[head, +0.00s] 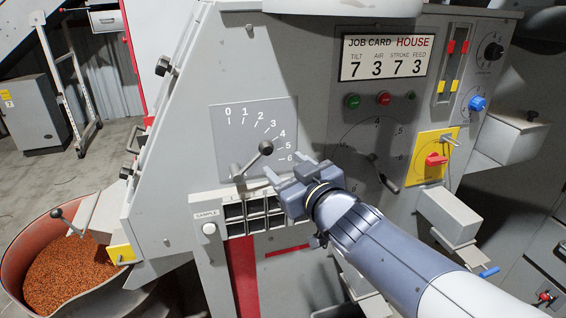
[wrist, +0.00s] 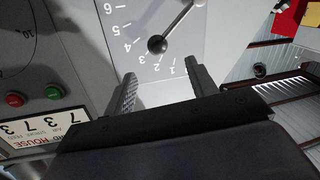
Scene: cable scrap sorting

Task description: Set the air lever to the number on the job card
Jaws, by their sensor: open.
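The job card (head: 387,57) reads HOUSE, with TILT 7, AIR 3, STROKE 7, FEED 3. The air lever (head: 266,147) is a rod with a dark ball knob on a grey plate (head: 225,145) with a scale of 0 to 6. The knob points up and right, around 3 to 4; the exact mark is unclear because it stands off the plate. My gripper (head: 290,172) is open and empty, just right of and below the knob. In the wrist view the knob (wrist: 157,44) lies ahead of and between the two fingertips (wrist: 160,75), apparently untouched.
A second dial with a dark handle (head: 384,178) is right of my gripper. A yellow plate with a red knob (head: 434,160) is beyond it. Small sample compartments (head: 255,215) are below the scale. A bin of orange granules (head: 75,270) stands at lower left.

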